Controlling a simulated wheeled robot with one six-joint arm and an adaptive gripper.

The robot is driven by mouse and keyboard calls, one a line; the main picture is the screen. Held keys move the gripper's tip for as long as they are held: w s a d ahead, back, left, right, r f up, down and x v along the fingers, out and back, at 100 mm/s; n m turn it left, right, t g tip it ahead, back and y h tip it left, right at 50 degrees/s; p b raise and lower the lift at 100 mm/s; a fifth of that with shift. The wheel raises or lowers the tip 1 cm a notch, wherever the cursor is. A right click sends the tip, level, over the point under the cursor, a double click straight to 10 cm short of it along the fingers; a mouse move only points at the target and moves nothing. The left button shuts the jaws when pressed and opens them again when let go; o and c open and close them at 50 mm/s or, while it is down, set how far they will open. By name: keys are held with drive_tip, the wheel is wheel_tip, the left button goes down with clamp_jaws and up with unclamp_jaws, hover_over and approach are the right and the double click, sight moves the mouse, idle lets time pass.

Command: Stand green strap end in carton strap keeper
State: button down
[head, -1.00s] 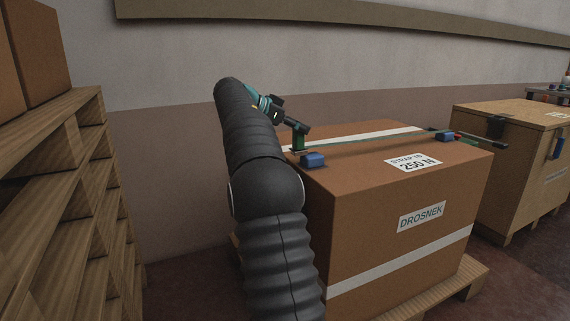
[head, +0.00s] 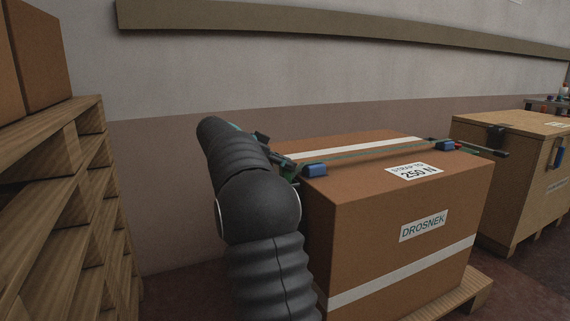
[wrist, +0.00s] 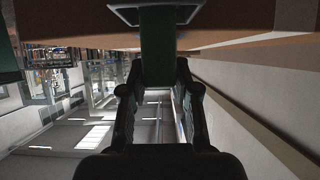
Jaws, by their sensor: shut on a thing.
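The green strap (head: 375,152) runs along the top of the brown carton (head: 375,215). In the wrist view its end (wrist: 158,45) hangs down past the carton's edge between my fingers. My gripper (wrist: 159,75) is shut on this strap end. In the head view my gripper (head: 284,169) is low at the carton's left top edge, partly hidden by my arm. A blue block (head: 315,170) sits at that edge, beside the strap. In the wrist view a pale metal bracket (wrist: 128,14) shows beside the strap at the edge; I cannot tell whether it is the keeper.
Another blue block (head: 445,146) and a dark bar lie at the carton's far right top edge. A wooden crate (head: 520,175) stands to the right. Stacked pallets (head: 60,200) stand at the left. The wall (head: 170,170) is behind the carton.

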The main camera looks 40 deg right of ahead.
drive_tip(key=shift+f, duration=0.2)
drive_tip(key=c, duration=0.8)
unclamp_jaws()
drive_tip(key=shift+c, duration=0.2)
drive_tip(key=shift+w+a+r, duration=0.1)
drive_tip(key=shift+a+r, duration=0.1)
drive_tip(key=shift+r, duration=0.15)
drive_tip(key=p+v, duration=0.1)
drive_tip(key=v, duration=1)
drive_tip(key=shift+a, duration=0.3)
